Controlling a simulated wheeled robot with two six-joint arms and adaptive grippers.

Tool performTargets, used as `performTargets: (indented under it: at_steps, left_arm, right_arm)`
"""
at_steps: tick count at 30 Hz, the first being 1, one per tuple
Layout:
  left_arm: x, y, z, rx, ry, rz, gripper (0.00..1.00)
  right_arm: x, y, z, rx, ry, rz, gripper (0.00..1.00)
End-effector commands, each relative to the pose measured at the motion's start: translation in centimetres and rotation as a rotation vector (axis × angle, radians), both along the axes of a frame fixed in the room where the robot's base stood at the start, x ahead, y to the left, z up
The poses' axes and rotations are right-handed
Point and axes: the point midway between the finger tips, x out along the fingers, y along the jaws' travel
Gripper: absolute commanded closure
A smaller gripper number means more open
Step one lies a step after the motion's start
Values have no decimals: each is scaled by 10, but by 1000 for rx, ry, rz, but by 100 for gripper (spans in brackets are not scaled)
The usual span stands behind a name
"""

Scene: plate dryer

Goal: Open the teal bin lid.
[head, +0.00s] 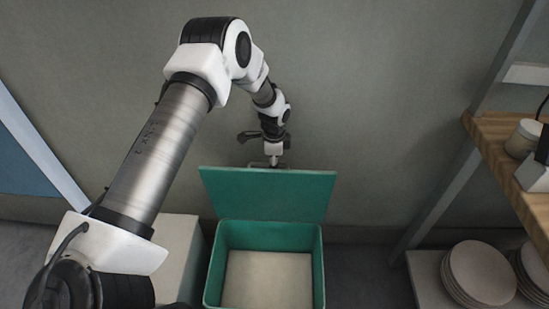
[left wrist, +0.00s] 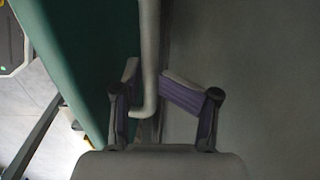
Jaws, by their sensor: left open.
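The teal bin (head: 215,265) stands low at the centre of the head view, with its pale inside bottom in sight. Its teal lid (head: 268,195) is raised, standing up at the bin's back edge; it also fills the upper left of the left wrist view (left wrist: 75,45). A grey bent bar handle (left wrist: 149,45) runs beside the lid in the left wrist view. My left gripper (head: 273,160) is at the lid's top edge. In the left wrist view its fingers lie on both sides of the handle, open. My right gripper is not in sight.
A wooden shelf (head: 495,135) with items on it is at the right. Below it, stacked plates (head: 478,272) stand on a lower pale surface. A pale box (head: 178,250) stands left of the bin. A grey wall (head: 375,120) is behind the lid.

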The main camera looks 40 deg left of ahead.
Motion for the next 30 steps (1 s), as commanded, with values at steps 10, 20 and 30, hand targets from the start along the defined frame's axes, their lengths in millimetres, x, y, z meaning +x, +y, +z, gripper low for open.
performTargets:
  at_steps: [10, 20, 30]
  left_arm:
    - [3, 1, 12, 3, -8, -2, 61]
    - [1, -3, 87, 1, -11, -3, 61]
    - [-2, -5, 125, 2, -6, -5, 61]
  right_arm:
    - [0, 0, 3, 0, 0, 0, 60]
    - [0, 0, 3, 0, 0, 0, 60]
    - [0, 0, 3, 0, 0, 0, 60]
